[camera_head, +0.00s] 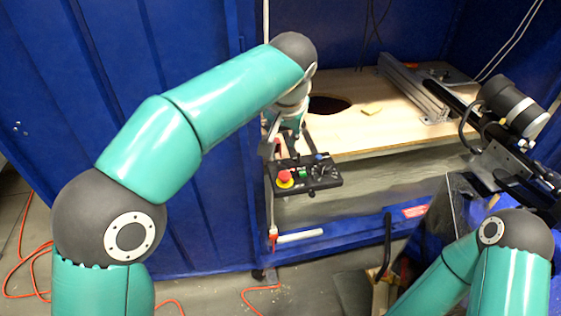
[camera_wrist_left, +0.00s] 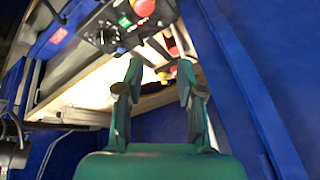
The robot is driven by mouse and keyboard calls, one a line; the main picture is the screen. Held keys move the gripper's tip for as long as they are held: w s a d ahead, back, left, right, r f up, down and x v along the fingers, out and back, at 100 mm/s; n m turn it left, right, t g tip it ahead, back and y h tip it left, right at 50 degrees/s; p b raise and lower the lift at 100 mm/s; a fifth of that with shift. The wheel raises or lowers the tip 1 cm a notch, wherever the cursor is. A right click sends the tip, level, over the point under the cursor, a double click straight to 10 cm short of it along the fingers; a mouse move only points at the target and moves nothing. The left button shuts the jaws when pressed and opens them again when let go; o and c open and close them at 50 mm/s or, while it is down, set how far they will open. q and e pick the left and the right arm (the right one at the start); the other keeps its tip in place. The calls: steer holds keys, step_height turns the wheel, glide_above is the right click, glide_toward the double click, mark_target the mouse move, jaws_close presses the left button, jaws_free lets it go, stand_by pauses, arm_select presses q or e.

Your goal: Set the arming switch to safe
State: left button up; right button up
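A black control box (camera_head: 334,181) is mounted at the front edge of the bench, with a red mushroom button on a yellow base (camera_head: 285,179), a green button (camera_head: 304,174) and dark switches (camera_head: 320,171) on its right part. I cannot tell which switch is the arming switch or its setting. The box also shows at the top of the left wrist view (camera_wrist_left: 88,27). My left gripper (camera_head: 291,147) is just behind and above the box, partly hidden by its own arm. In the left wrist view its fingers (camera_wrist_left: 160,86) are apart and empty. My right gripper is out of view.
A wooden bench top (camera_head: 345,125) with a dark round hole (camera_head: 328,105) lies behind the box. A metal rail (camera_head: 413,86) and a black cylindrical device (camera_head: 512,105) are at right. A blue wall (camera_head: 190,60) stands close on the left.

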mark_target(279, 162)
arm_select(q)
steer(key=b+x, duration=0.2)
steer(key=x, duration=1.4)
steer(key=shift+f, duration=0.25)
steer(key=shift+c, duration=0.3)
jaws_close()
